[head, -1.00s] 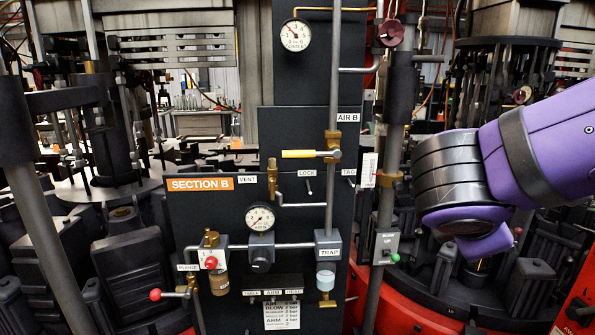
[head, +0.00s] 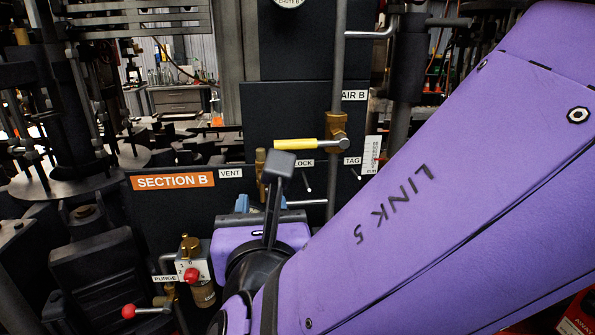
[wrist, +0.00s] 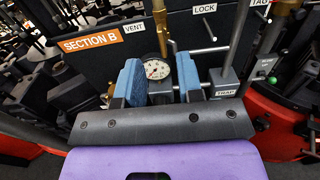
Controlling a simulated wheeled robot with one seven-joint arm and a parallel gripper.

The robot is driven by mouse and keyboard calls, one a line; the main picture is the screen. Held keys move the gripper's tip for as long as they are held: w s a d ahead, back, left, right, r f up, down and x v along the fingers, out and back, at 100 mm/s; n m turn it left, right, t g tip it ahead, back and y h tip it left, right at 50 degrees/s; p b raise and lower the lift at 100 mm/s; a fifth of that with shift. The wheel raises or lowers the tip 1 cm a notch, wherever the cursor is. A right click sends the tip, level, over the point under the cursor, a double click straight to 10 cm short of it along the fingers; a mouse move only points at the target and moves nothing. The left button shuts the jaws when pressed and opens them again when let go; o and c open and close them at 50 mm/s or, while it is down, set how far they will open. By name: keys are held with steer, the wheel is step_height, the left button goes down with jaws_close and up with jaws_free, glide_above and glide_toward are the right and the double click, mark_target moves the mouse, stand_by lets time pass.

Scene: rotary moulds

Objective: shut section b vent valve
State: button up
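The section B panel carries an orange SECTION B label (head: 173,181) and a white VENT label (head: 231,173). Right of the VENT label stands an upright brass vent valve (head: 260,167), partly hidden by my wrist parts. In the wrist view the brass vent valve (wrist: 160,28) rises above a round gauge (wrist: 157,69); its lever position cannot be told. My gripper (wrist: 160,82) is open with two blue pads apart. It points at the panel, lower than the valve in the wrist view, with the gauge seen between the pads and nothing held.
A yellow-handled brass valve (head: 300,144), handle level, sits on the AIR B pipe. A block with a red knob (head: 191,274) and a red-ball lever (head: 129,311) are at lower left. LOCK and TAG pegs are right of the vent valve. Dark mould machinery fills the left.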

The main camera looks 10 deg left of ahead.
mark_target(262, 188)
steer(key=x, duration=0.9)
steer(key=shift+w, duration=0.15)
jaws_close()
